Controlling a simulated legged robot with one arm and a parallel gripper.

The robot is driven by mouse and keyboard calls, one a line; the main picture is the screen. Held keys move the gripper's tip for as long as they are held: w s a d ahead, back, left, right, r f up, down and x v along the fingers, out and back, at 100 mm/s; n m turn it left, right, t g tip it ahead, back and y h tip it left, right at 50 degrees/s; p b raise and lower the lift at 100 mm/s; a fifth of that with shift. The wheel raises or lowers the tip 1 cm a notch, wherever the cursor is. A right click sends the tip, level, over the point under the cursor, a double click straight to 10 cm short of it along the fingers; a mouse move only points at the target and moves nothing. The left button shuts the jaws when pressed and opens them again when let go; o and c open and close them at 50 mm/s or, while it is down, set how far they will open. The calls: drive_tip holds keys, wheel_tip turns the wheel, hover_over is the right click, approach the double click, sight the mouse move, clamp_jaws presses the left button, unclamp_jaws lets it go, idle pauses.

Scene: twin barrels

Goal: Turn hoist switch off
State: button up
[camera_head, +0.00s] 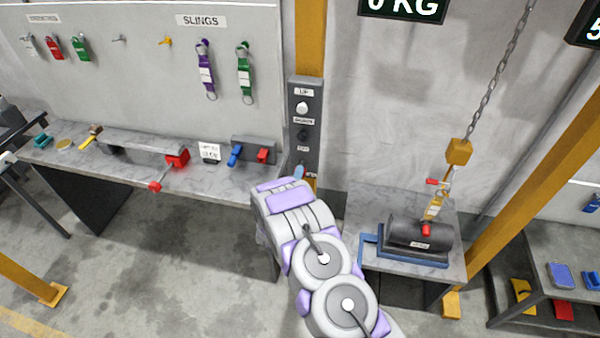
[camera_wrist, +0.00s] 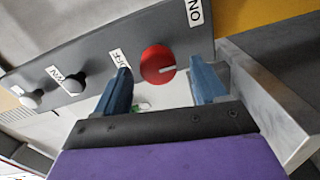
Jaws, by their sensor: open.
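The hoist switch is a red round knob (camera_wrist: 155,62) with a white pointer line, seen in the wrist view on a dark grey control panel (camera_wrist: 100,62). A label that appears to read OFF (camera_wrist: 118,60) is left of the knob and an ON label (camera_wrist: 195,13) is up and right. The pointer aims right, toward the right finger. My gripper (camera_wrist: 164,78) is open, with one blue finger on each side of the knob and visible gaps. In the head view the panel (camera_head: 304,110) is on a yellow post, and my gripper (camera_head: 298,173) hides the knob.
White (camera_head: 302,107) and black (camera_head: 303,134) buttons sit above on the panel. A marble-topped workbench (camera_head: 120,175) with tools is to the left. A chain hoist hook (camera_head: 434,206) is at a dark cylindrical weight (camera_head: 420,233) on a stand to the right.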

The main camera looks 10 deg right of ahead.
drive_tip(key=v, duration=1.1)
drive_tip(key=shift+s+a, duration=0.2)
drive_tip(key=shift+s, duration=0.1)
drive_tip(key=shift+w+f, duration=0.1)
drive_tip(key=w+a+r+m+g+y+b, duration=0.1)
drive_tip(key=a+r+m+g+y+b, duration=0.2)
drive_tip(key=a+m+g+y, duration=0.2)
drive_tip(key=s+a+r+m+g+y+b, duration=0.2)
drive_tip(key=s+r+g+y+b, duration=0.15)
drive_tip(key=s+r, duration=0.5)
drive_tip(key=s+d+r+m+g+b, duration=0.1)
drive_tip(key=s+d+r+g, duration=0.1)
drive_tip(key=s, duration=1)
drive_tip(key=s+d+r+m+g+h+b, duration=0.1)
drive_tip(key=s+d+g, duration=0.3)
drive_tip(key=s, duration=0.9)
drive_tip(key=s+d+r+m+g+b, duration=0.1)
drive_tip(key=s+d, duration=0.5)
drive_tip(key=s, duration=0.7)
drive_tip(key=shift+r+m+g+h+b, duration=0.35)
drive_tip(key=shift+r+m+g, duration=0.6)
drive_tip(key=shift+g, duration=0.3)
